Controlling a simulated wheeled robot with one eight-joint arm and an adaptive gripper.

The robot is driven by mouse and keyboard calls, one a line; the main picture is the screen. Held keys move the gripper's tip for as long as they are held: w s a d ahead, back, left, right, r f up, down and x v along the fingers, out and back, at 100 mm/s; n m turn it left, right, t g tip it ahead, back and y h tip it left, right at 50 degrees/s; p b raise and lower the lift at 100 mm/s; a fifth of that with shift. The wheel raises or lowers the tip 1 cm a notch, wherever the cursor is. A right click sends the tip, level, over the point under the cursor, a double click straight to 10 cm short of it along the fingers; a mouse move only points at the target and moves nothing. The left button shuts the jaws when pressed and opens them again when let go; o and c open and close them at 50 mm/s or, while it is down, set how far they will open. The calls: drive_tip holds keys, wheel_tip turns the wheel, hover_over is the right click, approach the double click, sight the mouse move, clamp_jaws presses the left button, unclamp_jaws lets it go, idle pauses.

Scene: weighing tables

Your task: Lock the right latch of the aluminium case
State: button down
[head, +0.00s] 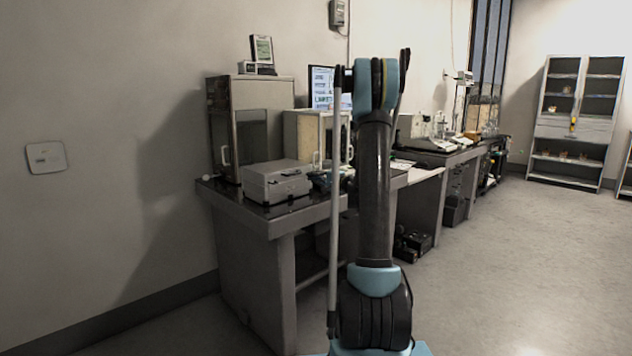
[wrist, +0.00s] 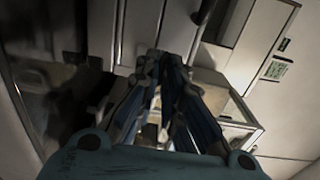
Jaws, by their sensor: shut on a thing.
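The aluminium case (head: 276,184) is a closed grey box on the near end of the dark-topped bench. Small dark fittings show on its front side; I cannot tell the right latch apart or see whether it is locked. My gripper (wrist: 166,58) shows in the wrist view with its fingers drawn together at the tips. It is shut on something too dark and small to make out. In the head view my arm stands in front of the bench to the right of the case, and the gripper cannot be made out.
The bench (head: 268,222) has a tall grey cabinet (head: 262,93) behind the case. A glass-fronted enclosure (head: 304,138) and a monitor (head: 321,82) stand further along. More instruments (head: 428,143) line the bench beyond my arm. The floor (head: 500,265) at right is clear.

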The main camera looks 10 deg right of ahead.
drive_tip(key=shift+w+a+r+g+h, duration=0.25)
drive_tip(key=shift+r+g+h, duration=0.1)
drive_tip(key=shift+g+h, duration=0.35)
drive_tip(key=c, duration=1.8)
unclamp_jaws()
drive_tip(key=v, duration=1.1)
drive_tip(key=shift+s+d, duration=0.25)
drive_tip(key=shift+d, duration=0.1)
